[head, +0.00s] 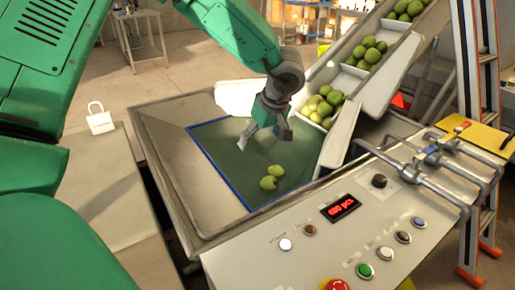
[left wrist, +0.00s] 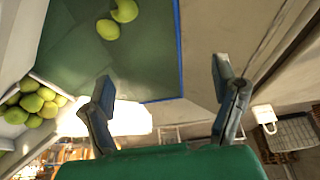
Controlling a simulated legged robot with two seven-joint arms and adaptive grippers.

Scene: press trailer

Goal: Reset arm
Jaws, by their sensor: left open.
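My left gripper (head: 264,136) is open and empty, held over the green bed of the press tray (head: 222,150). Its two spread fingers also show in the left wrist view (left wrist: 165,95), with nothing between them. My green left arm comes in from the left and bends down to it. Two green fruits (head: 272,176) lie on the green bed, below and right of the gripper and apart from it. They also show at the top of the left wrist view (left wrist: 117,20). My right gripper is not in view.
A sloped conveyor (head: 375,90) with green fruits runs up to the right. A control panel (head: 335,225) with buttons and a red display stands in front. Metal pipes (head: 425,165) and a ladder (head: 478,100) stand at the right. A white padlock-shaped object (head: 100,121) is at the left.

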